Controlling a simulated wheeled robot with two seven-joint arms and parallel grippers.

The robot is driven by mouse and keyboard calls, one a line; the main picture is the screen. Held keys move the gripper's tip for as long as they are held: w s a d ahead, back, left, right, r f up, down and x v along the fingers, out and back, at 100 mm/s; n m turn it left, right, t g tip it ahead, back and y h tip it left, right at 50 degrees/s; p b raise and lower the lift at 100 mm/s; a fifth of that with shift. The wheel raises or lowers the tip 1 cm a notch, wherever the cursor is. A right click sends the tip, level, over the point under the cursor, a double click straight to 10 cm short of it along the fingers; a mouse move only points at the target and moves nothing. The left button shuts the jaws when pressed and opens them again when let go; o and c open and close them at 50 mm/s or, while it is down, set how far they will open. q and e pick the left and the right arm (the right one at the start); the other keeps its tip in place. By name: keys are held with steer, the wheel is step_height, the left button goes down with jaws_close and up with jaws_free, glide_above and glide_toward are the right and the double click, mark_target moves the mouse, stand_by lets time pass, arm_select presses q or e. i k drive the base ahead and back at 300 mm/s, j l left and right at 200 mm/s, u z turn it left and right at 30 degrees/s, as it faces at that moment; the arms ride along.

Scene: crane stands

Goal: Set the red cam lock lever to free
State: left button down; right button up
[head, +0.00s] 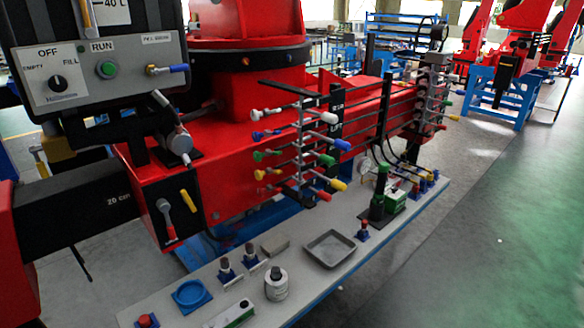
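A lever with a red-tipped end (170,233) and a grey upper part is on the black end plate (157,193) of the red crane beam at the left. It hangs downward, slightly tilted, with the red tip at the bottom. It looks like the red cam lock lever. A yellow lever (189,202) sits just to its right, also slanted. I cannot read any free or locked marking beside them. Neither of my grippers shows in the head view.
A grey control box (120,70) with a knob and green button stands above left. Colour-tipped valve levers (300,150) stick out at the middle. A long bench (330,285) below holds a grey tray (330,248), a blue dish (189,294) and a white canister (276,284). Open floor lies right.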

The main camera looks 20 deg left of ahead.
mark_target(162, 204)
steer(key=u, duration=1.35)
steer(key=l+z, duration=0.15)
steer(key=l, duration=0.4)
steer(key=i, duration=0.05)
